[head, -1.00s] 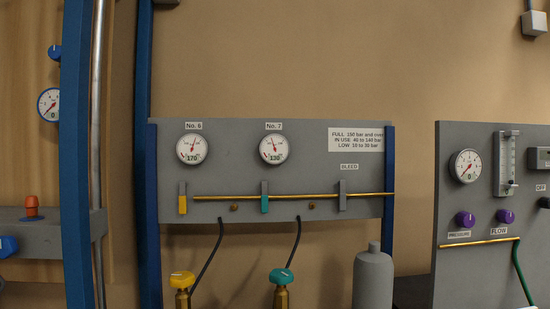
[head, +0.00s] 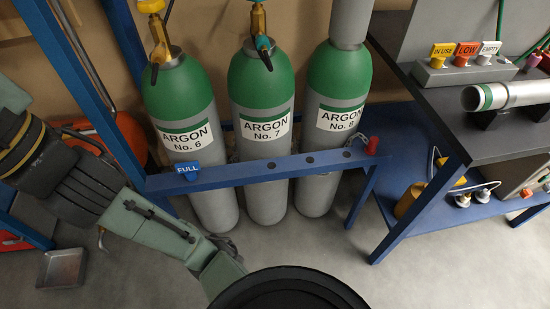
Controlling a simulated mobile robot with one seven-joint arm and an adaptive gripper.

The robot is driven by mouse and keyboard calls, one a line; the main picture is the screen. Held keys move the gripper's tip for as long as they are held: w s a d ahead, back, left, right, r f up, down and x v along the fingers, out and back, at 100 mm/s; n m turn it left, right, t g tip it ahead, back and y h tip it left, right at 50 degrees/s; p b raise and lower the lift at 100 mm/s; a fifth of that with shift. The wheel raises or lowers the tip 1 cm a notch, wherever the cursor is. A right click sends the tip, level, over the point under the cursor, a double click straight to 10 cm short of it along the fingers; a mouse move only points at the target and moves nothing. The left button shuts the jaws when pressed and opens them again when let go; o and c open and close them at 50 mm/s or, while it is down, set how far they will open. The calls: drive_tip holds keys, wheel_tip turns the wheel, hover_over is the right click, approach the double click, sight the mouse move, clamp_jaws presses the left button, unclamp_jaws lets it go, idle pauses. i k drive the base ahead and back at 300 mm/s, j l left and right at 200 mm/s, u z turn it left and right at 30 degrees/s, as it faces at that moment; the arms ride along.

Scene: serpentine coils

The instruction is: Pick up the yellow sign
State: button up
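The yellow sign (head: 443,50), marked IN USE, stands upright at the left end of a small grey block (head: 465,74) on the dark bench at the upper right. An orange-red LOW sign (head: 467,49) and a white EMPTY sign (head: 489,48) stand beside it on the same block. The yellow sign looks clear of anything touching it from above. My gripper's fingers do not show in this view, so its opening cannot be seen.
A grey pipe (head: 510,95) lies on black supports on the bench (head: 440,110), right of the signs. Argon cylinders (head: 265,150) stand behind a blue rail (head: 260,168), which carries a blue FULL sign (head: 187,170). Grey floor (head: 310,255) is open in front.

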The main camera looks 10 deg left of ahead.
sight(438, 53)
drive_tip(key=i+l+u, duration=0.15)
drive_tip(key=l+u, duration=0.2)
drive_tip(key=l, duration=0.5)
drive_tip(key=l+u, duration=0.35)
drive_tip(key=l, duration=0.5)
drive_tip(key=l+u, duration=0.4)
drive_tip(key=l, duration=0.5)
drive_tip(key=i, duration=0.45)
